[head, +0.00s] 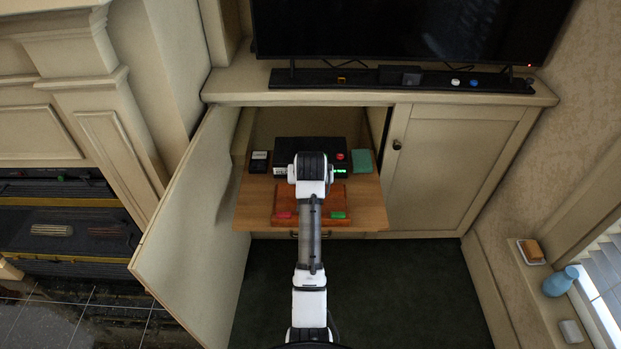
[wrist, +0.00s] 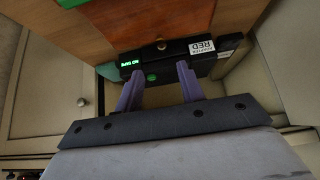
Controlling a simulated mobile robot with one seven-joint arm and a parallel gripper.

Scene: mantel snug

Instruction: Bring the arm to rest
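My arm reaches forward over a pull-out wooden shelf (head: 375,212) in an open cabinet, and its wrist covers the middle of a black box (head: 325,147) at the back. In the wrist view, my gripper (wrist: 159,76) has two purple fingers spread apart with nothing held between them. The black box (wrist: 180,54) lies just beyond the fingertips, with a lit green display, a round green button and a white label. I cannot tell whether the fingers touch it. The fingers are hidden in the head view.
An open cabinet door (head: 190,215) stands left of my arm; a closed door (head: 440,160) is at right. A reddish-brown board (head: 342,198) lies under my arm on the shelf. A small black block (head: 259,162) and a green block (head: 362,160) flank the box.

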